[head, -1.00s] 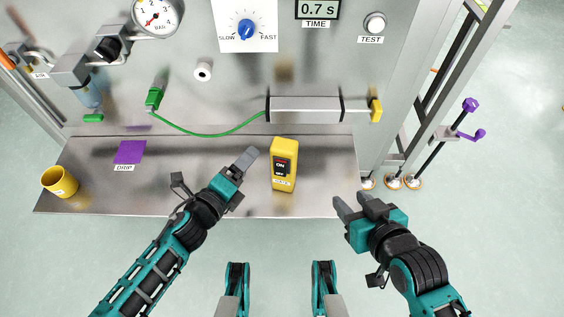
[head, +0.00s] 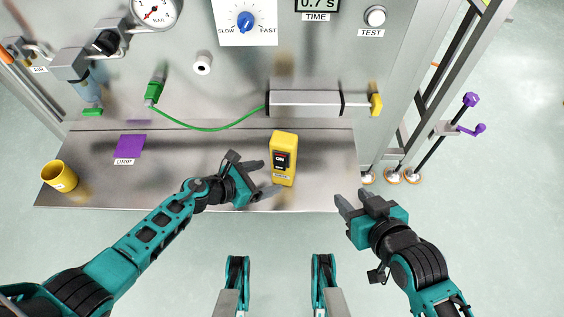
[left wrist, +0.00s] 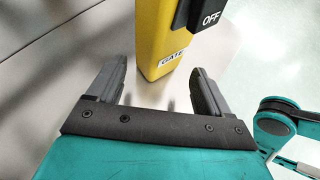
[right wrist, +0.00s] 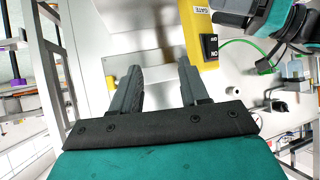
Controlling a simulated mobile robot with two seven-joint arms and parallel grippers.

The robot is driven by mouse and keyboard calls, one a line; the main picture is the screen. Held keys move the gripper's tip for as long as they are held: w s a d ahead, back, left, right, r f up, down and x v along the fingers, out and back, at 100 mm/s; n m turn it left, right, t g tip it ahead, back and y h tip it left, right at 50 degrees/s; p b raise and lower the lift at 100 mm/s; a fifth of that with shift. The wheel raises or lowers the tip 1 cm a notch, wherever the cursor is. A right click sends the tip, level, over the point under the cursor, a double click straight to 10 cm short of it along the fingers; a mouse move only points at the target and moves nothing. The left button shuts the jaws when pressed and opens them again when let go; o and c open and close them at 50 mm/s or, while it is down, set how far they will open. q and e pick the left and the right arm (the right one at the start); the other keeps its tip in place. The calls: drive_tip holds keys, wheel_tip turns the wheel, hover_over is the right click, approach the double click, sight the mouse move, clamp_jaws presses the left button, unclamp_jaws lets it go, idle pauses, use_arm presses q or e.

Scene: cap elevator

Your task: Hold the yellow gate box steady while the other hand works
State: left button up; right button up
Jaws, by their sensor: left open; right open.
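The yellow gate box (head: 283,150) stands upright on the metal shelf, with a black ON/OFF switch on its front and a GATE label below it. My left gripper (head: 268,178) is open just left of the box, fingers pointing toward its lower part. In the left wrist view the lower end of the box (left wrist: 158,40) shows ahead, between and beyond the open fingers (left wrist: 160,90); I cannot tell whether they touch it. My right gripper (head: 349,200) is open and empty, off the shelf's front right corner. In the right wrist view the box (right wrist: 200,38) is beyond its fingers (right wrist: 158,85).
A cylinder (head: 305,103) with a green hose (head: 205,129) is on the panel behind. A purple-handled lever (head: 471,100) stands at right.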

sight(274, 175)
use_arm(q)
drive_tip(key=b+x, duration=0.2)
drive_tip(key=x, duration=0.2)
drive_tip(key=shift+w+d+f, duration=0.2)
drive_tip(key=shift+w+d, duration=0.05)
drive_tip(key=shift+w+d+f, duration=0.2)
drive_tip(key=shift+w+d, duration=0.05)
drive_tip(key=shift+d, duration=0.1)
drive_tip(key=shift+d+f, duration=0.1)
drive_tip(key=shift+d, duration=0.05)
use_arm(e)
drive_tip(key=shift+w+a+y, duration=0.3)
drive_tip(key=shift+w+a, duration=0.15)
drive_tip(key=shift+a, duration=0.3)
drive_tip(key=shift+d, duration=0.1)
use_arm(q)
drive_tip(key=shift+c, duration=0.3)
drive_tip(key=shift+c, duration=1.4)
use_arm(e)
drive_tip(key=shift+s+d+f, duration=0.1)
drive_tip(key=shift+s+f, duration=0.1)
drive_tip(key=shift+f, duration=0.05)
drive_tip(key=shift+w+r, duration=0.1)
